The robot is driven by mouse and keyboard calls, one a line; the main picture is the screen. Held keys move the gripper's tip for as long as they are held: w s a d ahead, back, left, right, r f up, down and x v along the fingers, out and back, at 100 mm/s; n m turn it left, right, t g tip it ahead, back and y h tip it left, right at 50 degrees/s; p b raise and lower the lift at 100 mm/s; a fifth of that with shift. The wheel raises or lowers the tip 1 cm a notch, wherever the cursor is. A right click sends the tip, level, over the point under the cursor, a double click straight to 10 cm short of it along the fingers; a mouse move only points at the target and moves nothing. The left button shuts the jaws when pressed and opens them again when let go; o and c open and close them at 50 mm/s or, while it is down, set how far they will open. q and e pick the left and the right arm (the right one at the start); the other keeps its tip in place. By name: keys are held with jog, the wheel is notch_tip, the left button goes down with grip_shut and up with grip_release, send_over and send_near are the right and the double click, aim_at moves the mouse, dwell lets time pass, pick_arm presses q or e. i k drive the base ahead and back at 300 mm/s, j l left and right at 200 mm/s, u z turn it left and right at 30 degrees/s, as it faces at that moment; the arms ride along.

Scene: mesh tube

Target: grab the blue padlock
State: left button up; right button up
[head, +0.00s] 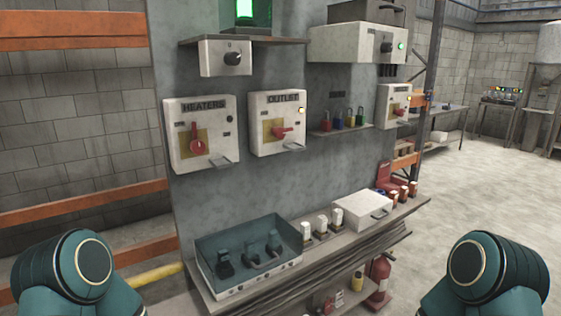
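The blue padlock (338,121) stands on a small narrow shelf (341,130) on the grey panel, right of the OUTLET box. A red padlock (326,122) is close on its left. A yellow padlock (349,119) and a green padlock (360,117) are on its right. The padlocks are small in the head view, and fine detail cannot be made out. Neither of my grippers is in view. Only teal parts of my arms show at the lower left and lower right, well apart from the padlocks.
The HEATERS box (203,150) and OUTLET box (277,137) stick out from the panel with red handles. Below, a bench (300,275) holds a teal open case (248,257) and a white box (362,210). Floor is clear at right.

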aim_at(338, 123)
jog(key=i+l+z, duration=0.3)
jog(key=i+l, duration=0.3)
jog(key=i+l+z, duration=0.35)
jog(key=i, duration=0.35)
jog(key=l, duration=0.1)
